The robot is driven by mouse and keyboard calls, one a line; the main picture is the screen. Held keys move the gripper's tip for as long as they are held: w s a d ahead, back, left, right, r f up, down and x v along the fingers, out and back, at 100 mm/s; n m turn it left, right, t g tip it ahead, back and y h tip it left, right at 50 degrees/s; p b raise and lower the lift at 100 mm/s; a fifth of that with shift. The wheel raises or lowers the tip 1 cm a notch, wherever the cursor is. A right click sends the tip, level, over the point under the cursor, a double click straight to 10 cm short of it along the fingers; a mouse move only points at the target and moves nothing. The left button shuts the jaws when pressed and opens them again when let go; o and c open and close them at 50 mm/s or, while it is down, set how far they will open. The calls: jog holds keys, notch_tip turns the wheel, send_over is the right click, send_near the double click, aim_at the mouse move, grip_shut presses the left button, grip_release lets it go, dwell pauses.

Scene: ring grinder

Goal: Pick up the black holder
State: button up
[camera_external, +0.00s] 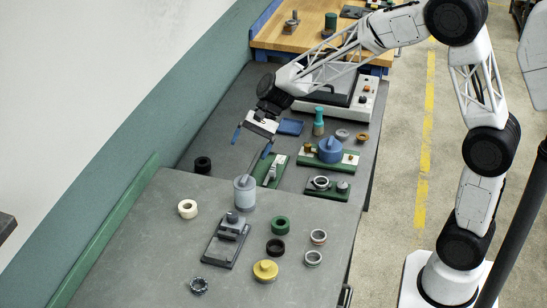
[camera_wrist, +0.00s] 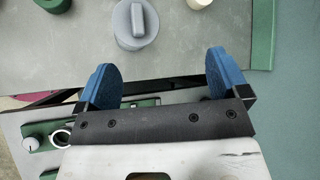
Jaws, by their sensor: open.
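Several dark pieces could be the black holder. A short black ring-like cylinder (camera_external: 203,165) stands at the left, by the far edge of the near grey table. A black ring (camera_external: 275,247) lies on the near table, and a dark base with an upright block (camera_external: 226,241) lies left of it. I cannot tell which is meant. My gripper (camera_external: 251,142) is open and empty, in the air above the seam between the grey tables, right of and above the black cylinder in the picture. Its blue fingers also show in the wrist view (camera_wrist: 162,78), where I make out no black holder.
A grey cylinder with a handle (camera_external: 244,192) stands near the gripper. A cream ring (camera_external: 187,209), green ring (camera_external: 281,225) and yellow piece (camera_external: 265,270) are on the near table. Green fixtures (camera_external: 328,154) are behind. A green rail (camera_external: 115,237) runs along the left.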

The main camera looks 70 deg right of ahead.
jog(key=w+d+f+m+t+y, duration=0.1)
jog(key=w+d+f+m+t, duration=0.2)
jog(key=w+d+f+m, duration=0.55)
jog(key=m+t, duration=0.3)
send_near(202, 162)
jog(key=shift+w+a+f, duration=0.5)
jog(key=shift+w+f, duration=0.25)
jog(key=shift+w, duration=0.05)
jog(key=shift+w, duration=0.1)
jog(key=shift+x, duration=1.2)
jog(key=shift+a, duration=0.15)
jog(key=shift+r+x, duration=0.2)
jog(key=shift+x, duration=2.35)
jog(key=shift+a, duration=0.1)
jog(key=shift+c, duration=0.3)
jog(key=c, duration=1)
